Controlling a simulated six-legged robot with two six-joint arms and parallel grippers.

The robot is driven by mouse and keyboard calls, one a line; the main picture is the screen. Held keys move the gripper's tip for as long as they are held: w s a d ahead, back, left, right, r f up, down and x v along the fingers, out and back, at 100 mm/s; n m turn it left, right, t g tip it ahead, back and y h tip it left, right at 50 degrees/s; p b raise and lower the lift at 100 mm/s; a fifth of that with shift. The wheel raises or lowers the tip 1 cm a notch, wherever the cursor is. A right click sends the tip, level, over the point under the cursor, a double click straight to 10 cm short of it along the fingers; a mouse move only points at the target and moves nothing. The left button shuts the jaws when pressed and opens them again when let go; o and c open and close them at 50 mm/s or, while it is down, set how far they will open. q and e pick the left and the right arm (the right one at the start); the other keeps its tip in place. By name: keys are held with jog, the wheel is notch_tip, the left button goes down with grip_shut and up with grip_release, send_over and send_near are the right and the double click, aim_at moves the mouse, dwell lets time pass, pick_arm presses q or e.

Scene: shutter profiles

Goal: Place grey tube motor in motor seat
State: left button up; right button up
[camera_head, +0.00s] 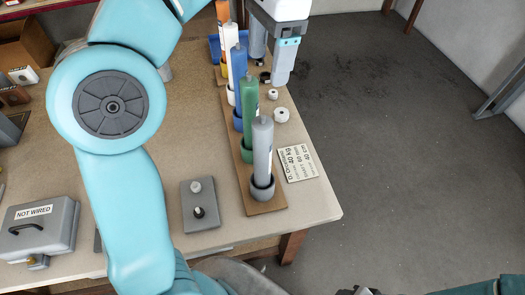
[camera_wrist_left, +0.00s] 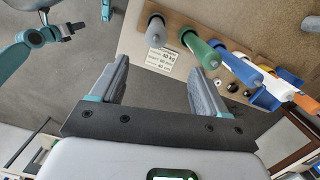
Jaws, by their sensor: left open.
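The grey tube motor (camera_head: 262,148) stands upright in the grey round cup seat (camera_head: 262,190) at the near end of a wooden board (camera_head: 240,155). In the left wrist view the motor (camera_wrist_left: 156,32) shows near the top, beyond my fingers. My left gripper (camera_head: 270,55) is open and empty, past the table's right edge near the far end of the board. Its two fingers (camera_wrist_left: 158,78) stand apart in the left wrist view. A dark part at the bottom edge of the head view may be my right gripper (camera_head: 358,291); its jaws cannot be made out.
Green (camera_head: 249,105), blue (camera_head: 238,75), white (camera_head: 231,45) and orange (camera_head: 222,12) tubes stand in line behind the grey one. White rings (camera_head: 281,115) and a printed card (camera_head: 298,165) lie beside the board. A grey switch plate (camera_head: 200,215) and a "NOT WIRED" box (camera_head: 38,230) lie left.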

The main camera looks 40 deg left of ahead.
pick_arm(q)
notch_tip(320, 180, down, 2)
jog(key=w+b, duration=0.1)
jog(key=b, duration=0.3)
send_over(264, 116)
notch_tip(264, 116, down, 5)
jog(key=shift+w+a+f, duration=0.1)
jog(key=shift+a, duration=0.05)
notch_tip(264, 116, down, 3)
jog(key=shift+w+b, duration=0.15)
jog(key=shift+b, duration=0.15)
jog(key=shift+w+f, duration=0.1)
jog(key=shift+f, duration=0.4)
jog(key=f, duration=0.2)
jog(key=s+f, duration=0.1)
jog(key=f, duration=0.1)
jog(key=shift+f, duration=0.3)
jog(key=shift+w+f, duration=0.1)
jog(key=shift+f, duration=0.05)
jog(key=shift+s, duration=0.25)
jog(key=c, duration=0.4)
jog(key=shift+w, duration=0.1)
grip_shut()
pick_arm(e)
jog(key=f, duration=0.5)
jog(key=shift+w+a, duration=0.1)
jog(key=shift+w, duration=0.2)
